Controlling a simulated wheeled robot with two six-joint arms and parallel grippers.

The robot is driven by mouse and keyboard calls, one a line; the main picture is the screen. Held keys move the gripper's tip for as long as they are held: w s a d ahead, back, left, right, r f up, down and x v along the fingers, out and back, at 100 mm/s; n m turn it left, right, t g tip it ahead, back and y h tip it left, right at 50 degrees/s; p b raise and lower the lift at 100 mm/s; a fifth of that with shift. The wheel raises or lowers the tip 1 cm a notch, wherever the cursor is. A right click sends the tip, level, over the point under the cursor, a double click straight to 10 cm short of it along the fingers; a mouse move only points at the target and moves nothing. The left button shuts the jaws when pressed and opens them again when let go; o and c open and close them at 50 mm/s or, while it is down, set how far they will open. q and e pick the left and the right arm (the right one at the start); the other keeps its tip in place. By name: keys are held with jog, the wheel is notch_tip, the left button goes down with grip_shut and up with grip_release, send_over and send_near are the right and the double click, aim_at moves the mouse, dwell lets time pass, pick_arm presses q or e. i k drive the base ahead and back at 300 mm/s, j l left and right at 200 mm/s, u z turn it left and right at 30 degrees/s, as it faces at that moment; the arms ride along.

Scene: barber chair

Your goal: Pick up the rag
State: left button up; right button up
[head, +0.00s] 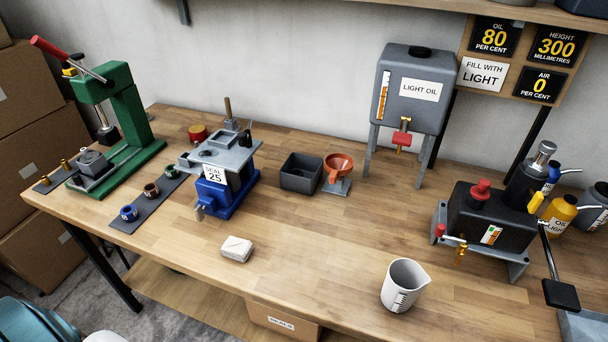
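A small white folded cloth, which looks like the rag (237,249), lies flat on the wooden workbench (310,265) near its front edge, left of centre. Nothing touches or covers it. Neither of my grippers shows in the head view, so their distance from the rag cannot be seen.
A blue vise-like fixture (215,190) stands behind the rag, with a dark mat of rings (150,191) to the left. A white measuring jug (404,286) is to the right. A black bin (300,174) and orange funnel (338,167) stand farther back. Bench around the rag is clear.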

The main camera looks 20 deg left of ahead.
aim_at(236, 248)
jog(key=k+j+u, duration=0.15)
jog(key=u, duration=0.95)
